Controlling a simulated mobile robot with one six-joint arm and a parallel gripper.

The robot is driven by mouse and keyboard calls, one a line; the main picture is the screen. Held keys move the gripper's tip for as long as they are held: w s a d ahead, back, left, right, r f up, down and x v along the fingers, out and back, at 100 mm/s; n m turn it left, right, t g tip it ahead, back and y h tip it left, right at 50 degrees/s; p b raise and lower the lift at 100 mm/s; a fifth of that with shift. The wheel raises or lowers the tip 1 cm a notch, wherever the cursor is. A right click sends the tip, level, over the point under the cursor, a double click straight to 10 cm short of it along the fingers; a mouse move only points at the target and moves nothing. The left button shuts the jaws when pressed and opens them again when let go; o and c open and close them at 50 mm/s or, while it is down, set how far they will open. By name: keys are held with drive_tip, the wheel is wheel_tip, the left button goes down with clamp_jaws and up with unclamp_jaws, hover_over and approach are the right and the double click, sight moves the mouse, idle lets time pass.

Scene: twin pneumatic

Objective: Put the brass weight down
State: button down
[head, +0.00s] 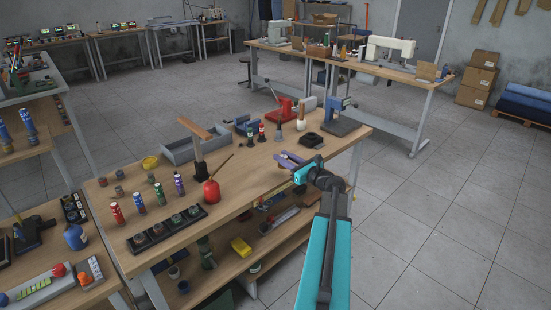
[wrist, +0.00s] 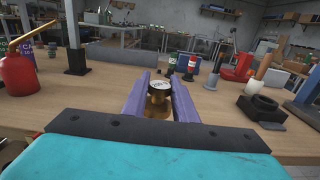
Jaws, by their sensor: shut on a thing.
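The brass weight (wrist: 159,99) sits between the two purple fingers of my gripper (wrist: 160,92) in the wrist view. It is a short brass cylinder with a pale round top, and it looks upright. My gripper is shut on it. In the head view my gripper (head: 291,160) is over the right front edge of the wooden workbench (head: 255,185). The weight cannot be made out there. I cannot tell whether its underside touches the bench top.
A red oil can (head: 211,192) stands left of my gripper. A black ring-shaped block (head: 312,140) and a blue-grey press (head: 340,118) stand behind and right. Bare bench top lies around my gripper.

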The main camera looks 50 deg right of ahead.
drive_tip(key=shift+w+d+f+p, duration=0.15)
drive_tip(key=shift+w+p, duration=0.15)
drive_tip(key=shift+w, duration=1.75)
drive_tip(key=shift+w, duration=0.5)
drive_tip(key=shift+w+d+f, duration=0.1)
drive_tip(key=shift+w+f, duration=0.1)
drive_tip(key=shift+w, duration=0.05)
drive_tip(key=shift+s+f+p, duration=0.1)
drive_tip(key=shift+f+p, duration=0.55)
drive_tip(key=shift+f, duration=1)
drive_tip(key=shift+f, duration=0.15)
drive_tip(key=c, duration=1.4)
unclamp_jaws()
drive_tip(key=shift+c, duration=0.2)
drive_tip(key=shift+r, duration=0.2)
